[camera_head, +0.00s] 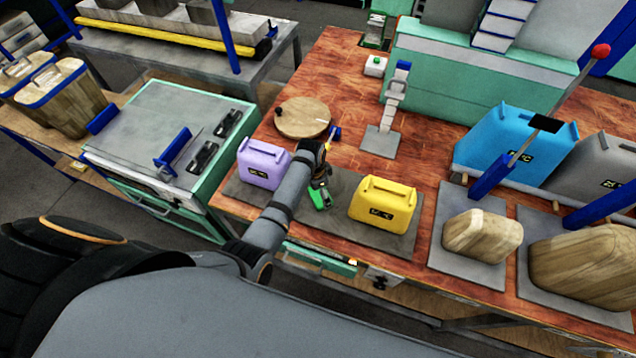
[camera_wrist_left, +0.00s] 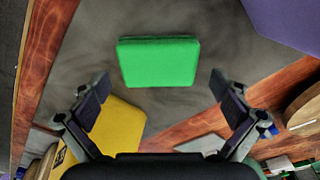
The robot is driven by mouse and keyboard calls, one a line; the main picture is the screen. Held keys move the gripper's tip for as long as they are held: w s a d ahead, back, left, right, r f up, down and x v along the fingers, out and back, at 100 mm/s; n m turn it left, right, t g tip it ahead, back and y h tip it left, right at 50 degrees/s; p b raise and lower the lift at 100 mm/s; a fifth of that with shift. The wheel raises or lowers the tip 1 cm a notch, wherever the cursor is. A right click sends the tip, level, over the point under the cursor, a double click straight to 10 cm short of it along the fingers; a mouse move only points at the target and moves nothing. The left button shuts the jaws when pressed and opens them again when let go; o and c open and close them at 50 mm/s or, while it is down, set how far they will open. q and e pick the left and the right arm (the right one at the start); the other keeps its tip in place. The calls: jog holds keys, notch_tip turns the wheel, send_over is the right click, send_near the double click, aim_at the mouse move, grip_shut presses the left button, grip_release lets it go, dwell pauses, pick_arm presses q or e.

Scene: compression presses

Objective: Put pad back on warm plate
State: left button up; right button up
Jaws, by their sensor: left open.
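A small green block (camera_wrist_left: 158,62), which looks like the pad, lies on a grey plate (camera_wrist_left: 222,52) in the left wrist view. In the head view the green block (camera_head: 320,196) shows between the purple and yellow canisters, partly hidden by my gripper. My left gripper (camera_head: 323,172) is above it, with jaws pointing down. In the left wrist view the gripper (camera_wrist_left: 160,88) has its two fingers wide apart and nothing held; the block appears beyond the fingertips. I cannot tell which grey plate is the warm one. My right gripper is not in view.
A purple canister (camera_head: 264,163) and a yellow canister (camera_head: 382,205) flank the block. A round wooden disc (camera_head: 302,117) and a stepped stand (camera_head: 392,108) are behind. Wooden blocks (camera_head: 482,236) and a blue canister (camera_head: 515,143) stand to the right. A press lever (camera_head: 570,90) rises there.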

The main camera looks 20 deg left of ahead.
aim_at(316, 196)
pick_arm(q)
notch_tip(316, 196, up, 10)
jog(key=shift+s+a+r+b, duration=0.25)
jog(key=shift+s+a+b, duration=0.15)
jog(key=shift+s+a, duration=0.05)
